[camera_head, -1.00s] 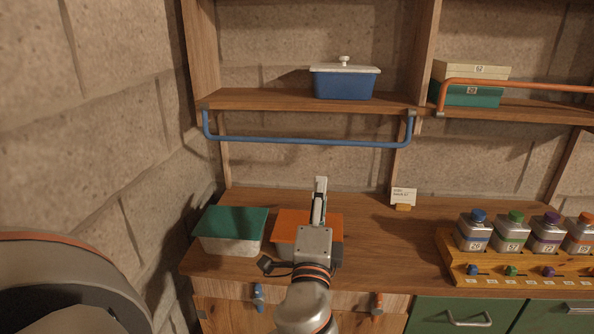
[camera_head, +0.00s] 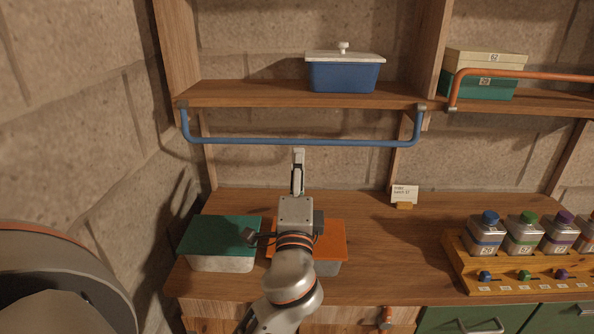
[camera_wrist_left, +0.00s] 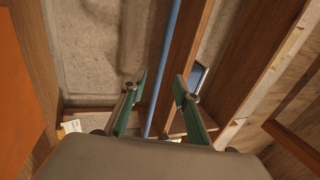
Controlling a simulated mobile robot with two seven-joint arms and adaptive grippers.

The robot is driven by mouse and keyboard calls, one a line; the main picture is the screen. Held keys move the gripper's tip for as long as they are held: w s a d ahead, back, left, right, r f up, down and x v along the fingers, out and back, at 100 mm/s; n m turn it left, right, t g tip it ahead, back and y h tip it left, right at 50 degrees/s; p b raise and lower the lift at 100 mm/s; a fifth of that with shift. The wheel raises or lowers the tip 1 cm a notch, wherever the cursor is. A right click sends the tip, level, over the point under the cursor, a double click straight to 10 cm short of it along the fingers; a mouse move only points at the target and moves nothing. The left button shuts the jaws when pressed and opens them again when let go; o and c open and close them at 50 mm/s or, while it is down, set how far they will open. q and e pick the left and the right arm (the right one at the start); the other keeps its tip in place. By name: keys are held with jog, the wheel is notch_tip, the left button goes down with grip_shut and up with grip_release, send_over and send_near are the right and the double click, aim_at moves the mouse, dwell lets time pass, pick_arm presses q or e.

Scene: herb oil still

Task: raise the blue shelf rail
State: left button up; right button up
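The blue shelf rail (camera_head: 300,142) hangs below the front edge of the left wooden shelf (camera_head: 285,95), held by a bent arm at each end. My left gripper (camera_head: 298,158) points up and away, its tip just under the middle of the rail in the head view. In the left wrist view, the blue rail (camera_wrist_left: 164,65) runs lengthwise between the two open fingers (camera_wrist_left: 155,90) in the picture. Whether it lies between the fingers in depth I cannot tell. No contact shows. My right gripper is not in view.
A blue lidded box (camera_head: 343,76) stands on the shelf above the rail. A green-lidded tub (camera_head: 218,236) and an orange-lidded tub (camera_head: 325,238) sit on the counter below. An orange rail (camera_head: 520,73) fronts the right shelf. Several bottles (camera_head: 525,233) stand in a rack at right.

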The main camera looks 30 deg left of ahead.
aim_at(299, 143)
pick_arm(q)
jog(key=shift+p+x, duration=0.6)
jog(key=shift+x, duration=1.4)
jog(key=shift+p+x, duration=0.4)
jog(key=shift+x, duration=1.2)
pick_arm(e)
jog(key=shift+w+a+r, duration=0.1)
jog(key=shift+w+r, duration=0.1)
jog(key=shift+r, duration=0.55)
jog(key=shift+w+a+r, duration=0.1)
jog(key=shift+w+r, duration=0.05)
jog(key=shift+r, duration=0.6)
pick_arm(q)
jog(key=shift+f, duration=0.1)
jog(key=shift+c, duration=0.5)
